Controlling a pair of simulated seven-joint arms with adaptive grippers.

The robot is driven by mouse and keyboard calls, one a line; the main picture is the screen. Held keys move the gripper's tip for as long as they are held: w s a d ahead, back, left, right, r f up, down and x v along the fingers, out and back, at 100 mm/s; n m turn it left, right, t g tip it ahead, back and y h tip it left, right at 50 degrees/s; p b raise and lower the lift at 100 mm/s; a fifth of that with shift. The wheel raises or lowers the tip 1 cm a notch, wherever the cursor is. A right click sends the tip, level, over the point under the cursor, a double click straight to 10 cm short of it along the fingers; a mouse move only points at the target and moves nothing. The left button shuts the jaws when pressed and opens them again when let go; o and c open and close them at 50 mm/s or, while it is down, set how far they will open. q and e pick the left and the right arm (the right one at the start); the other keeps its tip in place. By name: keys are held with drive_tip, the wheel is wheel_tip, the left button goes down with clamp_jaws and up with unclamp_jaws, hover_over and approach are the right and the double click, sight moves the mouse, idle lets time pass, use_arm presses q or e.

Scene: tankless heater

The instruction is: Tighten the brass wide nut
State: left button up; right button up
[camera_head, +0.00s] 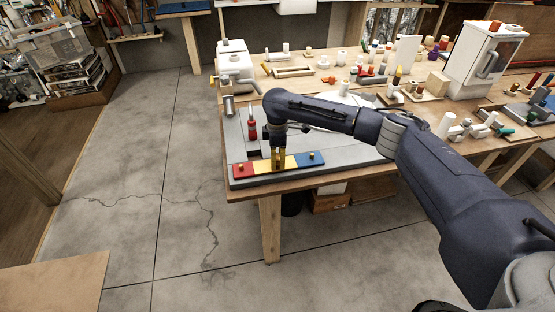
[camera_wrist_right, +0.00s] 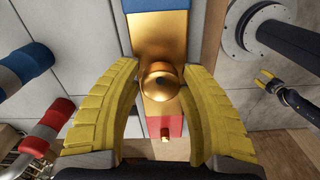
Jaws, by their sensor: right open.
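A strip with red, yellow and blue sections (camera_head: 257,168) lies along the table's front edge. A rounded brass nut (camera_wrist_right: 160,82) stands on its middle section and sits between the yellow fingers of my right gripper (camera_wrist_right: 162,92). The fingers are open, with a gap on each side of the nut. In the head view my right gripper (camera_head: 278,158) points down over the strip's middle and hides most of that nut. Smaller brass pieces stand on the red (camera_head: 240,168) and blue (camera_head: 311,155) sections. My left gripper (camera_wrist_right: 261,78) shows small at the right of the wrist view, open and empty.
A red-and-dark upright piece (camera_head: 252,128) stands behind the strip on the grey panel (camera_head: 235,130). A white appliance (camera_head: 236,62) is at the table's back left. Many small parts and a white cabinet (camera_head: 485,58) fill the right side. The floor in front is clear.

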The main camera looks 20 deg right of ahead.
drive_tip(key=shift+n, duration=0.8)
drive_tip(key=shift+r, duration=0.1)
drive_tip(key=shift+c, duration=0.4)
clamp_jaws()
drive_tip(key=m, duration=0.4)
drive_tip(key=shift+m, duration=0.3)
drive_tip(key=m, duration=0.4)
